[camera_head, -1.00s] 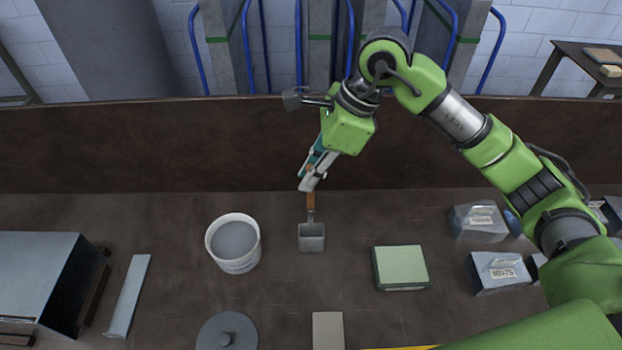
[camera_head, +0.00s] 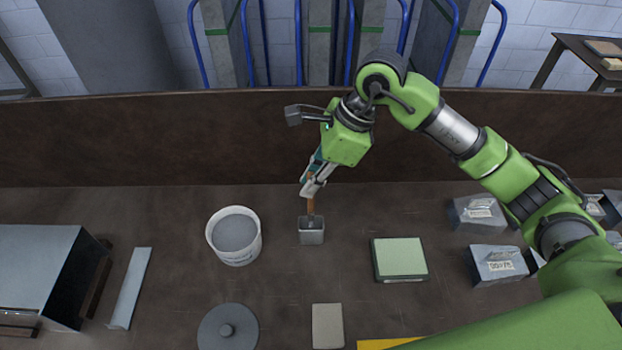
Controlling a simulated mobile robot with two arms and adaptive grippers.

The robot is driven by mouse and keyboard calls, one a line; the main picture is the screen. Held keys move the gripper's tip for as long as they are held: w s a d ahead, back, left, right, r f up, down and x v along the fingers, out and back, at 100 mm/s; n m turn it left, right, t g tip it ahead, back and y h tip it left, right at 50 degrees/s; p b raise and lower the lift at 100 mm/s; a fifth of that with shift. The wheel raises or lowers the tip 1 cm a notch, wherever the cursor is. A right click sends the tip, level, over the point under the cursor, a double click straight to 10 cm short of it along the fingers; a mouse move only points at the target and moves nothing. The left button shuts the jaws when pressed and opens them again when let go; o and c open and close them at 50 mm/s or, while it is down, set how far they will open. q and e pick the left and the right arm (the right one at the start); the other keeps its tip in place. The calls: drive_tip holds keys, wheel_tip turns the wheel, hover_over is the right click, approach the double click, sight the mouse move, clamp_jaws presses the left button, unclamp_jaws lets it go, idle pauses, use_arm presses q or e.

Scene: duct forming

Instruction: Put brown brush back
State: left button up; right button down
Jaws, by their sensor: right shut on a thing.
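The brown brush (camera_head: 310,206) shows as a short brown handle below my right gripper's fingertips. My right gripper (camera_head: 308,192) is shut on the top of this handle and points down. The brush's lower end meets a small grey open-topped box (camera_head: 311,236) on the table and appears to be inside it. The bristles are hidden, and I cannot tell whether the brush touches the bottom. My left gripper is not in view.
A white bucket (camera_head: 247,257) with grey contents stands left of the box. A round grey lid (camera_head: 212,333), a beige block (camera_head: 328,328) and a green pad (camera_head: 400,258) lie nearer. Metal blocks (camera_head: 497,266) stand at the right. A dark wall (camera_head: 200,140) rises behind.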

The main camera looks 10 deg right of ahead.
drive_tip(key=c, duration=2)
unclamp_jaws()
drive_tip(key=shift+r+p, duration=0.7)
drive_tip(key=shift+p, duration=0.2)
drive_tip(key=shift+b+v, duration=1.4)
drive_tip(key=shift+v, duration=4.45)
